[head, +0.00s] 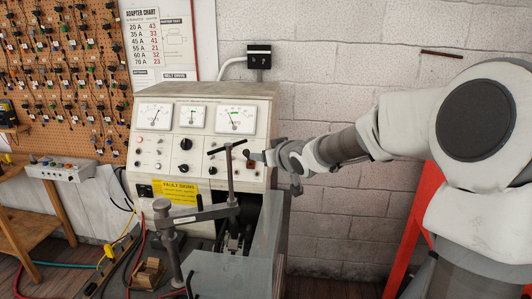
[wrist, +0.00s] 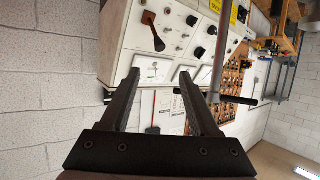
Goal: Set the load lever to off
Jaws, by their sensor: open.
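The load lever is on the right side of the test bench's front panel. In the wrist view the lever (wrist: 153,30) is a metal stem with a dark knob, rising from a small red-brown plate and pointing toward the gauge side of the panel. In the head view its dark knob (head: 246,153) shows just above the red-brown plate, partly crowded by my gripper. My gripper (head: 277,168) is at the panel's right edge, open and empty. In the wrist view its two fingers (wrist: 158,82) are spread apart, and the knob lies beyond the tips, apart from them.
The bench (head: 205,105) carries gauges, knobs and a yellow fault label (head: 176,191). A T-handled clamp post (head: 228,165) stands in front of the panel, left of my gripper; it also shows in the wrist view (wrist: 221,55). A clear guard (head: 235,270) stands below. Bare wall lies right.

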